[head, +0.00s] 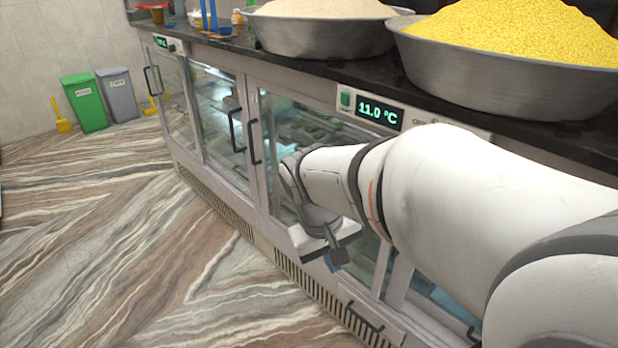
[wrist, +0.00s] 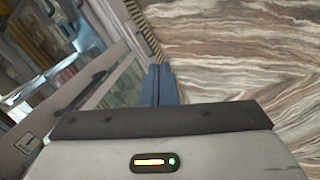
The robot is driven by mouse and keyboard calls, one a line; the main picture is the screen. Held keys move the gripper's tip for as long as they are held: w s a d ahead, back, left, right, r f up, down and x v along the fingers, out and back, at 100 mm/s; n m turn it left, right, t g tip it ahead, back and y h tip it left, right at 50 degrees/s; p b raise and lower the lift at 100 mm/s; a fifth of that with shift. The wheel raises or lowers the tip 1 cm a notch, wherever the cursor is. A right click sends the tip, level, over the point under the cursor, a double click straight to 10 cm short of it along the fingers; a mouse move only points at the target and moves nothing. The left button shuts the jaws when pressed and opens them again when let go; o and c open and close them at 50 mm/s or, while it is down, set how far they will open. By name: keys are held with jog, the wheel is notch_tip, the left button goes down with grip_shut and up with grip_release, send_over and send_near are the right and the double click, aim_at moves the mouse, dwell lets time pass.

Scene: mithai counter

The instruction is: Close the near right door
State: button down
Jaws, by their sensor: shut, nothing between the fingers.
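My gripper (head: 337,258) hangs low in front of the glass-fronted counter, its blue-grey fingers shut and empty. In the wrist view the fingers (wrist: 160,85) point towards the strip where the counter's base meets the floor. A glass door (head: 280,125) with a dark upright handle (head: 254,142) is behind and left of my gripper. Further right, my arm covers much of the counter front, and a low dark handle (head: 365,318) shows beneath it. The near right door is largely hidden, so I cannot tell its angle. A dark handle (wrist: 92,88) shows beside a glass panel (wrist: 124,88) in the wrist view.
A dark countertop (head: 330,72) carries two large metal bowls, one heaped with yellow grains (head: 520,35), one with pale grains (head: 320,8). A green bin (head: 85,102) and a grey bin (head: 117,95) stand far left. The patterned floor (head: 130,230) before the counter is clear.

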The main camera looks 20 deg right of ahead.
jog(key=w+d+f+m+g+h+b, duration=0.1)
jog(key=w+d+f+h+b, duration=0.45)
jog(key=w, duration=0.25)
jog(key=w+d+f+g+h+b, duration=0.1)
jog(key=w+d+f+h+b, duration=0.35)
jog(key=w+f, duration=0.2)
jog(key=w+d+f+m+g+h+b, duration=0.1)
jog(key=w+d+f+h+b, duration=0.4)
jog(key=w, duration=0.3)
jog(key=s+d+b, duration=0.3)
jog(key=s+d, duration=0.2)
jog(key=d, duration=0.5)
jog(key=shift+d, duration=0.25)
jog(key=shift+r, duration=0.1)
